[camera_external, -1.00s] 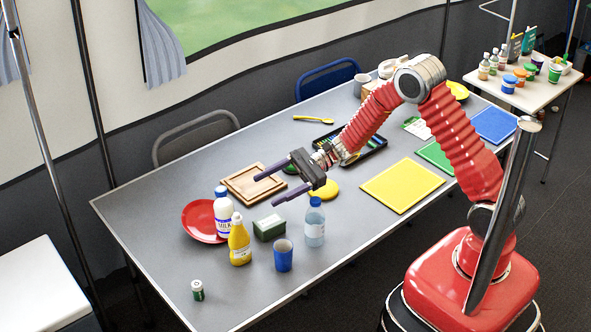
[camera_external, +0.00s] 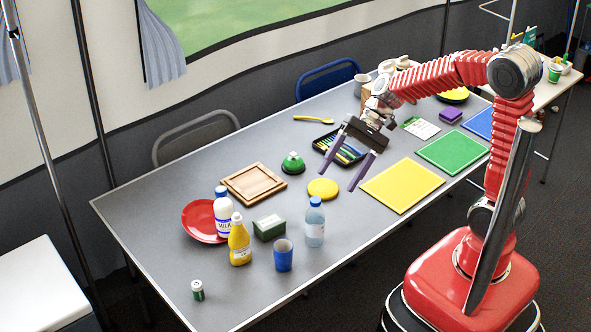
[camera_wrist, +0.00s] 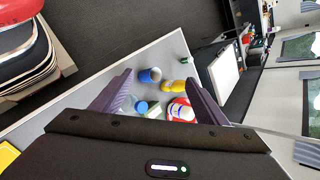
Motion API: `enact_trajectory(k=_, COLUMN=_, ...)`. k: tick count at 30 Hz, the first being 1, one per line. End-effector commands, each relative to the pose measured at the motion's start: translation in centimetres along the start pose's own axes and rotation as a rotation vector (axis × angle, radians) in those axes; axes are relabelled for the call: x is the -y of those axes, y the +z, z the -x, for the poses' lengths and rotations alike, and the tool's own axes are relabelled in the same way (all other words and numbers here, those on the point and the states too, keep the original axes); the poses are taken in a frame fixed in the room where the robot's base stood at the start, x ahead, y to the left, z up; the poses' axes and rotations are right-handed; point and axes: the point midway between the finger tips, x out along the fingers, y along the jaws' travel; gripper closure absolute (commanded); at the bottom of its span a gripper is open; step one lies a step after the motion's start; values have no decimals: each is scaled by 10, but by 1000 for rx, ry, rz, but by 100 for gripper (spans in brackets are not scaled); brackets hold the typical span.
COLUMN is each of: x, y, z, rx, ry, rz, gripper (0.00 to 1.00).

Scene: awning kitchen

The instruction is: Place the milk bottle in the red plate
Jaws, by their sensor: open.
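The milk bottle (camera_external: 223,215), white with a blue cap and a blue label, stands upright at the right edge of the red plate (camera_external: 196,221). From this angle I cannot tell whether its base is on the plate or just in front of it. In the wrist view the milk bottle (camera_wrist: 186,113) shows over the red plate (camera_wrist: 177,103). My gripper (camera_external: 344,178) is open and empty, above the table between the yellow disc and the pencil tray, well to the right of the bottle. Its two purple fingers point down.
A yellow mustard bottle (camera_external: 239,241) stands close beside the milk bottle. A green box (camera_external: 269,228), a blue cup (camera_external: 283,257) and a clear water bottle (camera_external: 314,224) stand nearby. A wooden tray (camera_external: 254,184) lies behind, with a green bell-like object (camera_external: 293,162) beyond.

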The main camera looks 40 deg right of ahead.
Motion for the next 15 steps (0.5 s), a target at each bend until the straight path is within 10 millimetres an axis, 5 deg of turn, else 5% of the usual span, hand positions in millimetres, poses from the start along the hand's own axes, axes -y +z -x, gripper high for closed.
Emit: enact_trajectory(k=15, x=-75, y=26, z=80, rx=-324, ry=272, rz=369, gripper=33)
